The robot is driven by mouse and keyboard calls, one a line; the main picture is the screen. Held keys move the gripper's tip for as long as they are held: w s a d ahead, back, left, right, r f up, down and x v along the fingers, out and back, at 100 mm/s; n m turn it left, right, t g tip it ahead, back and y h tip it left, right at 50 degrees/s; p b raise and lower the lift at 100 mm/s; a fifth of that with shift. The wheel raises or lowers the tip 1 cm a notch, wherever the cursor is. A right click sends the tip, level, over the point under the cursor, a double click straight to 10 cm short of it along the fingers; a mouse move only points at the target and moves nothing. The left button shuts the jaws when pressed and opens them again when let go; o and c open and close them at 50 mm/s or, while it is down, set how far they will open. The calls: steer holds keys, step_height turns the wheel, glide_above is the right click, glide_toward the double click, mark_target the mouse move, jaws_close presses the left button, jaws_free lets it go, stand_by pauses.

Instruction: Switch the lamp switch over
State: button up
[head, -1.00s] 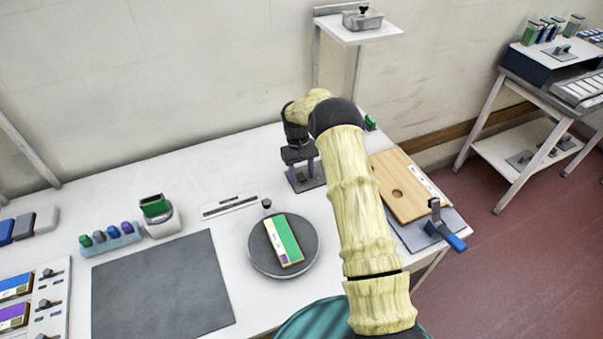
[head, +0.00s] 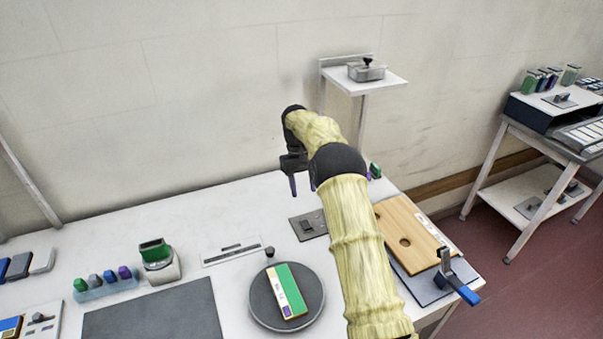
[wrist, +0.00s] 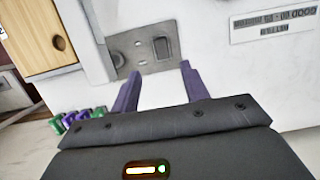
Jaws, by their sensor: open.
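In the head view the plate (head: 304,225) lies on the white bench behind the turntable, partly hidden by my arm. My gripper (head: 302,187) is above and behind the plate, clear of it, with its purple fingers pointing down. In the wrist view the open, empty fingers (wrist: 160,72) are apart on either side of the view below the rocker. I cannot tell which way the rocker is tipped.
A round dark turntable (head: 258,312) carries a green and white block (head: 290,283). A wooden board (head: 400,220) and a blue-handled lever (head: 460,285) are at the right. A wall shelf (head: 385,82) holds a lidded metal box (head: 366,72). The bench behind the slotted plate (head: 237,252) is clear.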

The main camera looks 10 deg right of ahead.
steer(key=v, duration=0.5)
steer(key=shift+s, duration=0.1)
stand_by(0.4)
steer(key=s+r+m+t, duration=0.1)
steer(key=s+t, duration=0.4)
steer(key=s, duration=2.9)
steer(key=shift+d+m+t+y, duration=0.3)
steer(key=shift+m, duration=0.3)
